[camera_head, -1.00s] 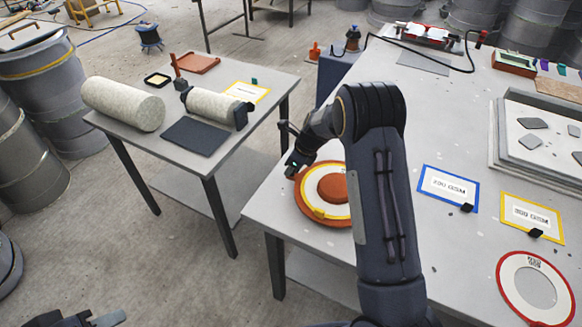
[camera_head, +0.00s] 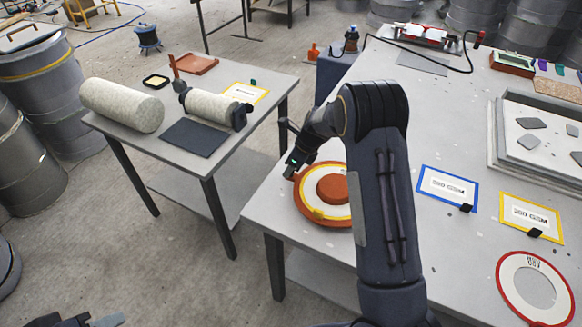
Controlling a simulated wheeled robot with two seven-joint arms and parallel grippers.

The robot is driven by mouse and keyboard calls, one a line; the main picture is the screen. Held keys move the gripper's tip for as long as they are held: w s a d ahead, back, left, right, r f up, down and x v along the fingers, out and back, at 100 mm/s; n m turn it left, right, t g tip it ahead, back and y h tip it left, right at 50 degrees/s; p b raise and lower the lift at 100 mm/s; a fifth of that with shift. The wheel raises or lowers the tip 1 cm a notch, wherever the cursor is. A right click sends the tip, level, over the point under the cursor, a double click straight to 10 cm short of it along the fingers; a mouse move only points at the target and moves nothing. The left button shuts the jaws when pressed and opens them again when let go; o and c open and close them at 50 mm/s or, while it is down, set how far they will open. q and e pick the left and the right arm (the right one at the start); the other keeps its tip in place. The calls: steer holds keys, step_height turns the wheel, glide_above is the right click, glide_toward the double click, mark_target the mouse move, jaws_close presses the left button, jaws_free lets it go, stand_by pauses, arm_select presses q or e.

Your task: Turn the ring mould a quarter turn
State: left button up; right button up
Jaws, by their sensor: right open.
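The ring mould (camera_head: 333,187) is a round orange-brown disc with a white ring and a raised orange-brown middle. It lies flat on the near left part of the large grey table, with a small yellow mark (camera_head: 318,213) on its near left side. My right forearm hides its right part. My right gripper (camera_head: 291,174) is open at the mould's far left rim; I cannot tell whether it touches it. A dark part of my left arm's end (camera_head: 75,321) shows at the bottom left edge, mostly cut off and far from the mould.
Blue-framed (camera_head: 447,188) and yellow-framed (camera_head: 531,216) cards and a red-rimmed disc (camera_head: 535,288) lie right of my right arm. A white tray-like mould (camera_head: 508,160) stands at the right. A smaller table (camera_head: 223,166) with rolls (camera_head: 122,105) stands left, across a gap.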

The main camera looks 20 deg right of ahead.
steer(key=v, duration=0.6)
steer(key=shift+r+b, duration=0.35)
steer(key=shift+s+d, duration=0.1)
steer(key=s+a+r+n+t+y, duration=0.1)
steer(key=s+a+r+n, duration=0.1)
steer(key=s+r+n, duration=0.6)
steer(key=s+a+r+n+y, duration=0.1)
steer(key=s+r+n, duration=0.35)
steer(key=s, duration=0.55)
steer(key=s+a+n+t+h, duration=0.1)
steer(key=s+a+n, duration=0.3)
steer(key=s+n, duration=0.9)
steer(key=s, duration=0.4)
steer(key=shift+a+f, duration=0.15)
steer(key=shift+f, duration=0.2)
